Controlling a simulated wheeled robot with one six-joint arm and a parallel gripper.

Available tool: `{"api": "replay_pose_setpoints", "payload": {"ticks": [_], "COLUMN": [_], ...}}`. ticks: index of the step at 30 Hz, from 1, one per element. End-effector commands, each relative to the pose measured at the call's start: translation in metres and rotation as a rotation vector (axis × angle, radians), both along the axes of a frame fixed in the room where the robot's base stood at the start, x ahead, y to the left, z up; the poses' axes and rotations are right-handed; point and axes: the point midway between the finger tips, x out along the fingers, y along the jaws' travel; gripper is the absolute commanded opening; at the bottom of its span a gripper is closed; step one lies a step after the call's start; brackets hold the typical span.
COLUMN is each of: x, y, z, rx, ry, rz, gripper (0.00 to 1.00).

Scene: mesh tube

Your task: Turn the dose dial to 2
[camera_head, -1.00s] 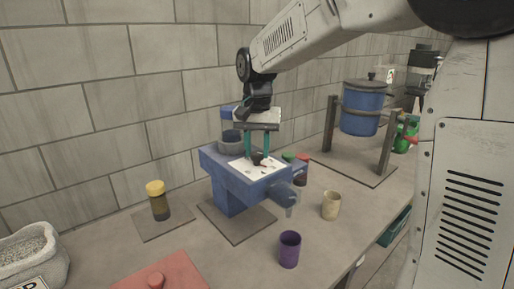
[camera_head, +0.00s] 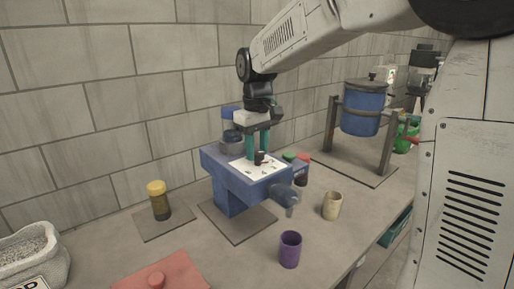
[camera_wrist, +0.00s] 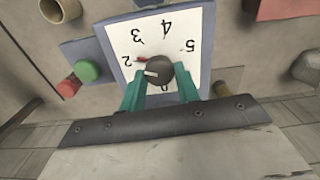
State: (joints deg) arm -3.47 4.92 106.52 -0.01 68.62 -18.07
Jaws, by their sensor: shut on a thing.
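The dose dial is a dark round knob (camera_wrist: 156,69) on a white number plate (camera_wrist: 160,40) in the wrist view. A light mark on the knob points left, a little below the 2. A small red mark lies beside the 2. In the head view, my gripper (camera_head: 257,156) reaches down onto the knob on the blue dispenser (camera_head: 230,182).
A purple cup (camera_head: 289,250) and a beige cup (camera_head: 331,206) stand in front. A yellow-capped jar (camera_head: 158,200) is at left. A blue tank (camera_head: 362,110) on a stand is at right. Green (camera_wrist: 87,71) and red (camera_wrist: 68,86) buttons are beside the plate.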

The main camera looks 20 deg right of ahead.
Motion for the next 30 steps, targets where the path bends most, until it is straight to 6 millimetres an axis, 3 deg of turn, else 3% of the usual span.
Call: {"api": "replay_pose_setpoints", "payload": {"ticks": [12,29,30], "x": [0.0008,0.0009,0.0010], "y": [0.0006,0.0008,0.0008], "z": [0.0019,0.0021,0.0021], "rx": [0.000,0.001,0.001], "ry": [-0.005,-0.006,-0.006], "rz": [0.188,0.214,0.214], "gripper": [0.09,0.09,0.43]}}
